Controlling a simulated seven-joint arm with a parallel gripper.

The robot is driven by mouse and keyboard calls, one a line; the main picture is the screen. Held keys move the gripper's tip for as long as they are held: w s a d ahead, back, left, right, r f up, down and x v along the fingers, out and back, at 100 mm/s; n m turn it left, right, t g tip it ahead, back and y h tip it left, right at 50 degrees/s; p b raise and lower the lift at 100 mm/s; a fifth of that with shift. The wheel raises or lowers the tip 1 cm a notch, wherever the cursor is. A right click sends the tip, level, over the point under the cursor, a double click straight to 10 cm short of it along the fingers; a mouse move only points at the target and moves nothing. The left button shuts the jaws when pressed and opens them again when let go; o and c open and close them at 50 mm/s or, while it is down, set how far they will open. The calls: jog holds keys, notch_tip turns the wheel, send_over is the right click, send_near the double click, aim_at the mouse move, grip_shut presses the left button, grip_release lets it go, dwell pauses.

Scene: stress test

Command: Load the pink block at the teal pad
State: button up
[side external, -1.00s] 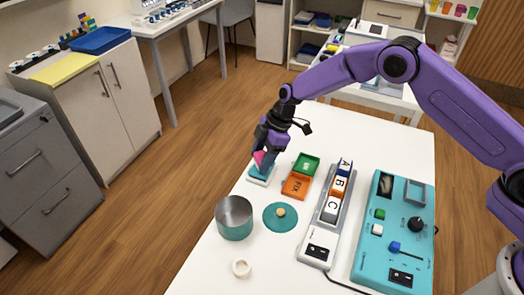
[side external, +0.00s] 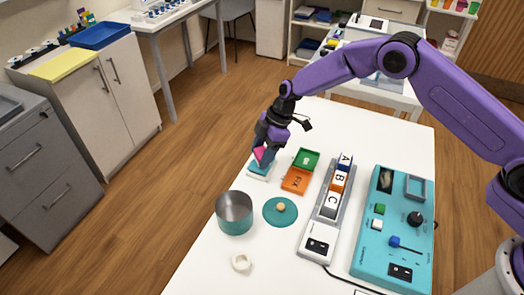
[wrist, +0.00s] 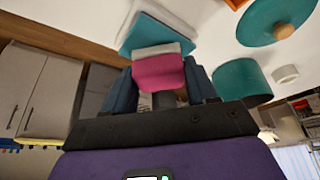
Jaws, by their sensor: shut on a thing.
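The pink block (side external: 261,154) is held between the fingers of my gripper (side external: 264,147), which is shut on it. In the wrist view the pink block (wrist: 158,72) sits between the two dark fingers. The teal pad (side external: 260,166) lies on a white base near the table's left edge, just below the block. In the wrist view the teal pad (wrist: 150,33) shows just beyond the block. I cannot tell whether the block touches the pad.
A green tray (side external: 308,157) and an orange tray (side external: 296,181) are right of the pad. A teal pot (side external: 234,214), a teal lid (side external: 281,214) and a white ring (side external: 241,262) stand nearer. A lettered block rack (side external: 330,205) and a teal control panel (side external: 392,235) fill the right.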

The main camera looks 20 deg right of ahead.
aim_at(262, 151)
jog(key=shift+f, duration=0.8)
dwell(1.1)
jog(key=shift+r, duration=3.55)
